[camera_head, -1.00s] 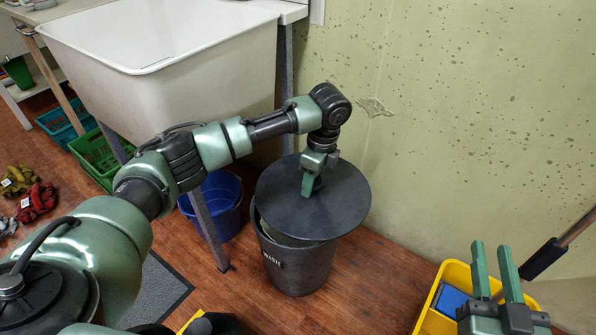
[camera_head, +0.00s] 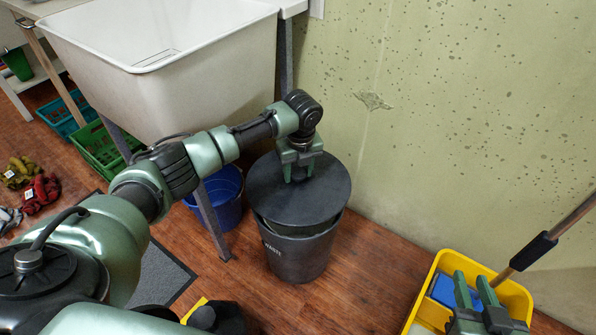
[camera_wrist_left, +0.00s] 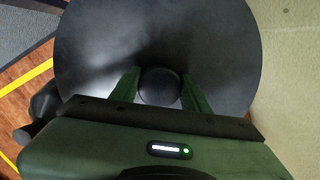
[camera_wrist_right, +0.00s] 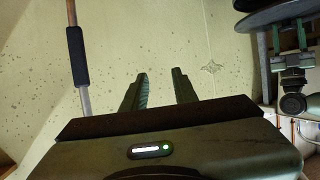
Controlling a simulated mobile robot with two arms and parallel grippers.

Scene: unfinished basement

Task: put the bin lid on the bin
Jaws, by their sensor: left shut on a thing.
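The dark grey round lid (camera_head: 325,190) is over the dark bin (camera_head: 298,260) marked WASTE. A strip of the bin's opening shows below the lid's front edge, so the lid does not look flush there; the rear rim is hidden. My left gripper (camera_head: 300,176) is shut on the lid's knob. In the left wrist view, the fingers (camera_wrist_left: 158,80) sit on both sides of the round black knob (camera_wrist_left: 160,88), with the lid (camera_wrist_left: 160,35) beyond. My right gripper (camera_head: 475,279) is open and empty; its spread fingers also show in the right wrist view (camera_wrist_right: 158,76).
A blue bucket (camera_head: 222,195) and a sink leg (camera_head: 213,222) stand left of the bin, below the white sink (camera_head: 165,70). A yellow mop bucket (camera_head: 515,298) with a handle is at the right. Floor between bin and mop bucket is clear.

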